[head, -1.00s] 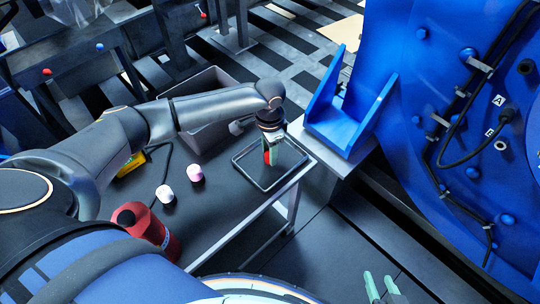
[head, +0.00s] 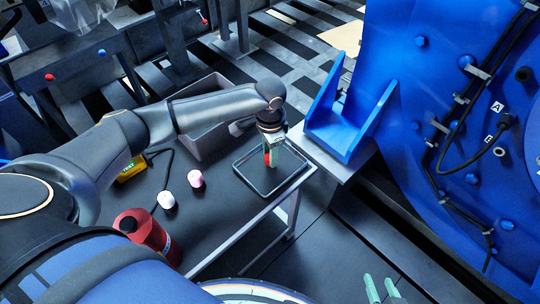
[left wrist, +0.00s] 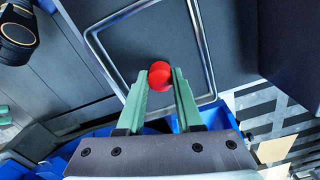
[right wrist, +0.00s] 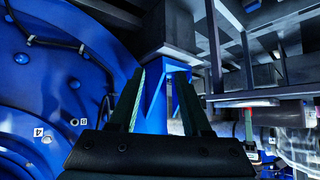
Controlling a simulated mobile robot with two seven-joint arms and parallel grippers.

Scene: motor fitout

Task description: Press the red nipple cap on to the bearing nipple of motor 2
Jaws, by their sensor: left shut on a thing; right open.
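My left gripper (head: 272,162) is shut on the red nipple cap (left wrist: 160,74), held between the tips of its green fingers. In the head view it points down above the black-rimmed tray (head: 247,182) on the cart. The cap shows in the head view as a small red patch (head: 267,158). My right gripper (head: 381,288) is open and empty at the bottom edge of the head view; its fingers also show in the right wrist view (right wrist: 170,85). A large blue motor (head: 408,75) stands at the right. I cannot make out the bearing nipple or a motor number.
On the dark cart top (head: 215,225) are a white cap (head: 166,200), a pink cap (head: 195,178), a red canister (head: 150,235) and a yellow device (head: 131,168). A grey bin (head: 205,143) stands behind. A blue bracket (head: 345,130) rises between cart and motor.

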